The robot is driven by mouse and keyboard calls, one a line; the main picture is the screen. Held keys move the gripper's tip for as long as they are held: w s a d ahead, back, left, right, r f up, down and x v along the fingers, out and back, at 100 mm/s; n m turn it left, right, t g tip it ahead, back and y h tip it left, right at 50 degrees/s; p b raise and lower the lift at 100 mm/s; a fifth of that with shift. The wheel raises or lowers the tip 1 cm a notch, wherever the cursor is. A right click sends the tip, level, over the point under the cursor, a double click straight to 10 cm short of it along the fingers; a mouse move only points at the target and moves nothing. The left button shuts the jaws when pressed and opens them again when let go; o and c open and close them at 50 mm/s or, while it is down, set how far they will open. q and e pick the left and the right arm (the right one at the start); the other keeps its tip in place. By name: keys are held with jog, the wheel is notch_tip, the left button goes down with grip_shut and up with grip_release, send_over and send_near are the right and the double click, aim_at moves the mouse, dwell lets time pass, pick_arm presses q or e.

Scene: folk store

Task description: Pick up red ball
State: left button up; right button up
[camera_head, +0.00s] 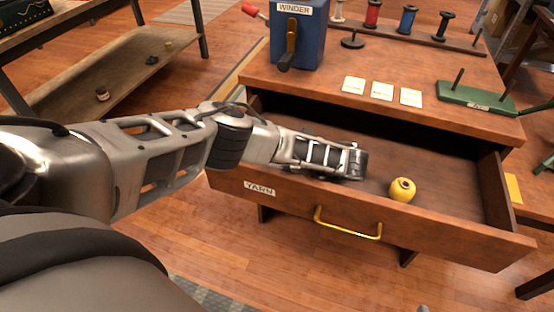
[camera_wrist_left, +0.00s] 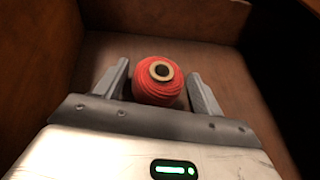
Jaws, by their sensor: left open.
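A red ball of yarn (camera_wrist_left: 158,82) with a pale ring and dark hole on top sits in the drawer, in the left wrist view. My left gripper (camera_wrist_left: 160,84) is open, with one finger on each side of the red ball; I cannot tell whether they touch it. In the head view, my left arm reaches into the open yarn drawer (camera_head: 285,204), and the gripper's end (camera_head: 352,163) is low inside it. The red ball is hidden there behind my arm. My right gripper is not in view.
A yellow yarn ball (camera_head: 402,190) sits in the drawer to the right of my gripper. The drawer front has a yellow handle (camera_head: 348,228). On the tabletop above stand a blue winder (camera_head: 298,40), paper cards (camera_head: 382,90), spools and a green rack (camera_head: 478,98).

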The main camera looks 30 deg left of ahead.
pick_arm(q)
jog(key=shift+a, duration=0.25)
jog(key=c, duration=0.9)
